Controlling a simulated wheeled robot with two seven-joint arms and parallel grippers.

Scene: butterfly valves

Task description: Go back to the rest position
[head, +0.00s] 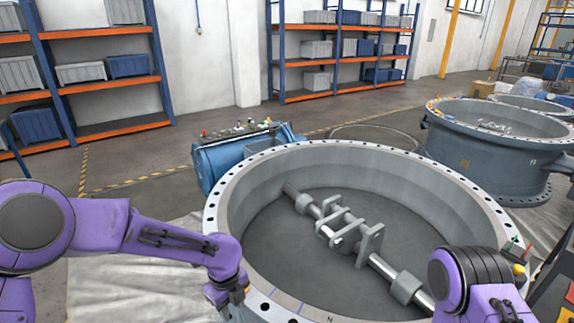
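A large grey butterfly valve (445,185) lies open upward in front of me, with a bolt-holed flange around its rim. A shaft (383,268) with brackets crosses its inside. My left gripper (232,300) hangs at the valve's near left rim, small and dark. It points down, and I cannot tell whether its fingers are open or shut, or whether it touches the rim. My purple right arm comes in at the lower right, over the valve's near right rim. Its gripper does not show.
A blue cylindrical machine part (225,160) lies behind the valve on the left. Another grey valve (490,150) stands at the right back. A left shelf rack (120,130) and a rear shelf rack (340,90) line the wall. Open floor (130,160) shows at the left.

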